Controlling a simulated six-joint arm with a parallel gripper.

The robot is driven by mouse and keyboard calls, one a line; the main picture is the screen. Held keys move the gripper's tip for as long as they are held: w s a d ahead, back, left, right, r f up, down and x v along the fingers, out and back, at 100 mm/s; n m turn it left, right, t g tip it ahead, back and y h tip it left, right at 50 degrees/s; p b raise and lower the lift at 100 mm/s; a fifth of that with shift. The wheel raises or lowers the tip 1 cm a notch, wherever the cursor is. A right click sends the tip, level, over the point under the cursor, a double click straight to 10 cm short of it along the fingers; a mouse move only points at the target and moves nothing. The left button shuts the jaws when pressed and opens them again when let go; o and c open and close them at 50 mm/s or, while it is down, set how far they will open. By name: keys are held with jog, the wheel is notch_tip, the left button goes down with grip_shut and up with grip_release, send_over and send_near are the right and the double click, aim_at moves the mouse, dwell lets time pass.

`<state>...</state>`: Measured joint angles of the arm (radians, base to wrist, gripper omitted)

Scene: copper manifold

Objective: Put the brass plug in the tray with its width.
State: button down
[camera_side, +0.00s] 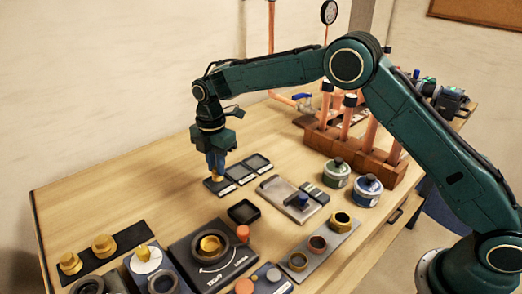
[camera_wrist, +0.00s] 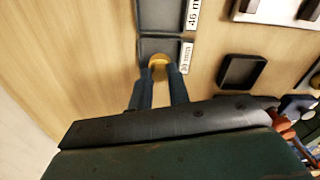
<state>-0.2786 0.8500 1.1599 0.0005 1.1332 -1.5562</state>
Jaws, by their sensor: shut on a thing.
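My gripper (camera_side: 216,163) points down over the row of small dark trays and is shut on a brass plug (camera_side: 217,178). In the wrist view, my gripper's two blue fingers (camera_wrist: 160,71) hold the plug (camera_wrist: 159,60) at its sides, and only part of the plug shows. The plug is over or in the end tray (camera_wrist: 150,45), near that tray's edge on my gripper's side; I cannot tell whether it touches the floor. This tray's label seems to read 30 mm. The adjoining middle tray (camera_wrist: 160,14) has a label that seems to read 46 mm. The far tray (camera_side: 258,162) looks empty.
A black square dish (camera_side: 243,212) stands in front of the trays. A gauge block (camera_side: 213,260) holding a brass piece is nearer the front. More brass plugs (camera_side: 104,245) stand on a dark strip at left. Wood left of the trays is clear.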

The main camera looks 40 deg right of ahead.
jog(key=shift+f, duration=0.75)
jog(key=shift+f, duration=0.15)
jog(key=c, duration=1.3)
grip_release()
notch_tip(320, 180, up, 12)
jog(key=shift+r, duration=0.2)
